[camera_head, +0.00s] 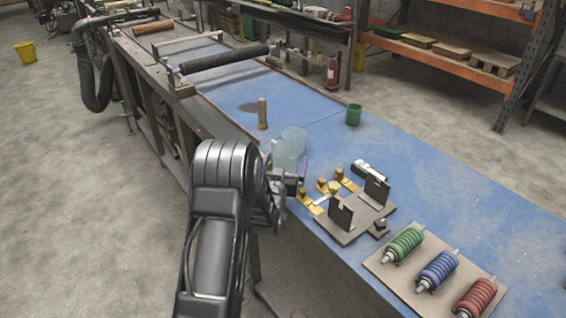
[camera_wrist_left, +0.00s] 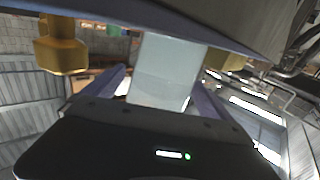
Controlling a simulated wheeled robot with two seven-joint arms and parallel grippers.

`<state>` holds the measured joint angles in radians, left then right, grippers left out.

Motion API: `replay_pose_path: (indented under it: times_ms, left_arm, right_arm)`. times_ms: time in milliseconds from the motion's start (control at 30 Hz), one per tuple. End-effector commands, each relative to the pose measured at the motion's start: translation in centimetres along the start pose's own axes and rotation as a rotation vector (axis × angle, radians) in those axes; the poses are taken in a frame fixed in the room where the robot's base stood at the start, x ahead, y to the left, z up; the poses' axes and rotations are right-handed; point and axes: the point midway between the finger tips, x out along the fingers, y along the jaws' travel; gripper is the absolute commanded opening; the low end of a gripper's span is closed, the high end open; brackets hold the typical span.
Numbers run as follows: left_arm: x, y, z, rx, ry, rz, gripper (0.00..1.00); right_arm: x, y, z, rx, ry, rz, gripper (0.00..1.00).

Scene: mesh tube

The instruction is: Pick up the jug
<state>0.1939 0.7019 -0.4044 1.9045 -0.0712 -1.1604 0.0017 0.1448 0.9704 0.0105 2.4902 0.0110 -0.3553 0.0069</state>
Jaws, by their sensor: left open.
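The jug (camera_head: 291,143) is a pale, see-through vessel on the blue bench, near its left edge. My left gripper (camera_head: 286,172) is open at the jug's near side, and my arm partly hides the jug's lower part. In the left wrist view a pale translucent surface, which looks like the jug (camera_wrist_left: 165,70), shows between the two purple-grey fingers of the left gripper (camera_wrist_left: 163,95). I cannot tell whether the fingers touch it. My right gripper is not in view.
Brass fittings (camera_head: 323,187) and a grey fixture plate (camera_head: 352,218) stand close to the right of the gripper. A wooden peg (camera_head: 262,114) and a green cup (camera_head: 353,115) stand behind. Coloured coils (camera_head: 438,268) lie on a board at front right. The bench (camera_head: 440,160) is clear at right.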

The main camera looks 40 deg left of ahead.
Motion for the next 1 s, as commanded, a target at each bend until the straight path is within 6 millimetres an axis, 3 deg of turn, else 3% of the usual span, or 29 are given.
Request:
replay_pose_path:
  times_ms: [433,1000]
  left_arm:
    - [-0.03,0.02,-0.01,0.0,0.0,0.0,0.95]
    - [-0.03,0.02,-0.01,0.0,0.0,0.0,0.48]
  right_arm:
    - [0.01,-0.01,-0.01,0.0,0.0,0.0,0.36]
    - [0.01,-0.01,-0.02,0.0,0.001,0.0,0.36]
